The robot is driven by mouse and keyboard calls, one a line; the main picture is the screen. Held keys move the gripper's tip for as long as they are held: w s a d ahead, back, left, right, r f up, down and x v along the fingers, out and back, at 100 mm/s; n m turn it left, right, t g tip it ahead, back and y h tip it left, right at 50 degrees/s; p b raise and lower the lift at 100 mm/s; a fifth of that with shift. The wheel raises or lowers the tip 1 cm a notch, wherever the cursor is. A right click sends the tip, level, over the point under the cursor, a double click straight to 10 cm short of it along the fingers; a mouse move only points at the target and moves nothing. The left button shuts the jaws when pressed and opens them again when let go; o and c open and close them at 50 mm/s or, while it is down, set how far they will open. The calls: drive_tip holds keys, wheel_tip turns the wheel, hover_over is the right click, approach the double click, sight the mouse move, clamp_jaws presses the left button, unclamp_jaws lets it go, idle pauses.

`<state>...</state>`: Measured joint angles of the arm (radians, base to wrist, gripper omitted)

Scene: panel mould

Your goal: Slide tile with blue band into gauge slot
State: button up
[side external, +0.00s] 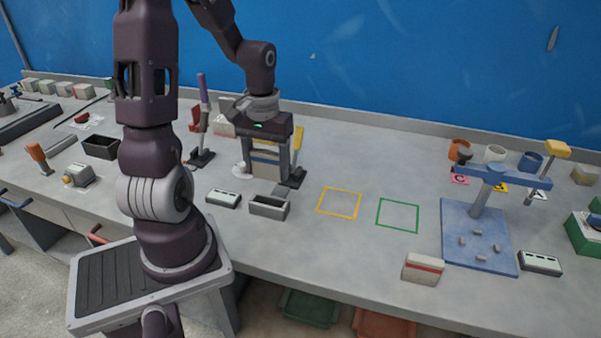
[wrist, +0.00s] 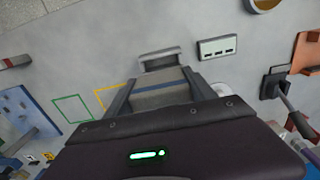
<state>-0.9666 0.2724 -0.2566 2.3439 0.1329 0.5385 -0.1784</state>
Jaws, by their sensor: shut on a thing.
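My gripper (side external: 270,174) is shut on a pale tile with a blue band (side external: 264,160), which stands upright between the fingers. In the wrist view the tile (wrist: 158,94) spans the space between my two fingers, its blue band running across it. A grey open-topped slotted block (side external: 269,207) stands on the bench just in front of the tile, apart from it. This block also shows in the wrist view (wrist: 160,58), just beyond the tile. I cannot tell whether the tile's lower edge touches the bench.
A white block with dark slots (side external: 223,198) sits left of the grey block. Yellow (side external: 339,203) and green (side external: 398,216) outlined squares are empty. A red-banded tile (side external: 423,268) and a blue fixture (side external: 478,236) stand right.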

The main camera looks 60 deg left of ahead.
sight(267, 178)
drive_tip(key=shift+s, duration=0.1)
drive_tip(key=shift+f, duration=2.9)
drive_tip(key=shift+f, duration=0.95)
drive_tip(key=o, duration=1.5)
wheel_tip(267, 178, up, 7)
drive_tip(key=shift+a+r, duration=0.1)
drive_tip(key=d+r+m+t+y, duration=0.2)
drive_tip(key=d+r+m, duration=0.2)
drive_tip(key=d+r, duration=0.5)
drive_tip(key=s+d+r+m+t, duration=0.1)
drive_tip(key=s+d+r, duration=0.1)
drive_tip(key=d, duration=0.1)
drive_tip(key=s+d+r+m+t+h, duration=0.1)
drive_tip(key=s+d+r+m, duration=0.1)
drive_tip(key=d, duration=0.1)
drive_tip(key=s+d+r+m+t+h, duration=0.1)
drive_tip(key=s+d+r+m, duration=0.1)
drive_tip(key=s+d+r, duration=0.1)
drive_tip(key=shift+d+t, duration=0.3)
drive_tip(key=shift+d, duration=0.15)
